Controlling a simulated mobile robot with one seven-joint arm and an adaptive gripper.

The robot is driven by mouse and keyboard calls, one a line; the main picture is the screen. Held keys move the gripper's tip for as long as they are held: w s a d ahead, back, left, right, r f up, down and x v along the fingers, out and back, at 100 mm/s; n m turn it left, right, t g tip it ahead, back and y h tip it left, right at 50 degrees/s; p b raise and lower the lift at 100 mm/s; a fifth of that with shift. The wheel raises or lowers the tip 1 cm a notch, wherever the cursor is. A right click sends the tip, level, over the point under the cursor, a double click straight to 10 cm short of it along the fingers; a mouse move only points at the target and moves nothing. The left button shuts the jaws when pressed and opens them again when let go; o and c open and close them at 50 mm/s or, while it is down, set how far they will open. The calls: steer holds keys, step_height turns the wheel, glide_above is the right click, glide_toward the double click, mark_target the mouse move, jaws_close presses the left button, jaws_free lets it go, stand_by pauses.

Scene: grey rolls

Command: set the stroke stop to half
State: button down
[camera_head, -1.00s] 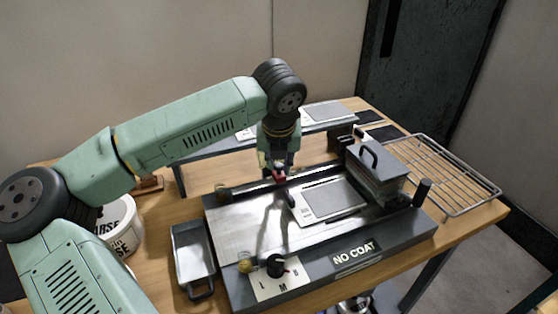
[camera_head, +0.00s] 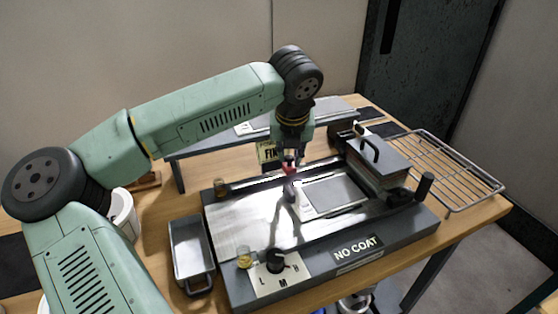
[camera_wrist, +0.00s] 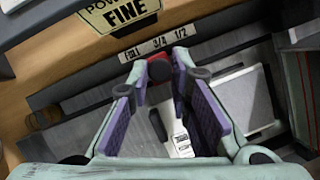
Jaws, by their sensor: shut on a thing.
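The stroke stop (camera_head: 289,169) is a small red piece with a dark lower part at the back rail of the coating bed (camera_head: 240,212). My gripper (camera_head: 291,160) points down over it and is shut on it. In the wrist view my gripper (camera_wrist: 160,78) has its two purple-padded fingers around the dark red knob of the stop (camera_wrist: 158,70). A scale strip (camera_wrist: 157,43) behind it reads Full, 3/4, 1/2 from left to right. The knob appears just below the 3/4 mark, left of 1/2; its exact reading is unclear.
A grey plate (camera_head: 337,194) lies on the bed just right of the stop. A lidded block with a handle (camera_head: 380,160) stands further right, beside a wire rack (camera_head: 450,170). A FINE sign (camera_wrist: 125,12) stands behind. A metal tray (camera_head: 190,248) and L-M-H dial (camera_head: 276,262) are in front.

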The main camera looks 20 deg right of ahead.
mark_target(307, 169)
steer(key=d+b, duration=0.1)
steer(key=d, duration=0.3)
steer(key=shift+w+f, duration=0.1)
steer(key=shift+f, duration=0.05)
steer(key=shift+d, duration=0.35)
steer(key=shift+r, duration=0.25)
steer(key=c, duration=1.5)
jaws_free()
steer(key=shift+d+f, duration=0.1)
steer(key=shift+d, duration=0.05)
steer(key=shift+o, duration=0.2)
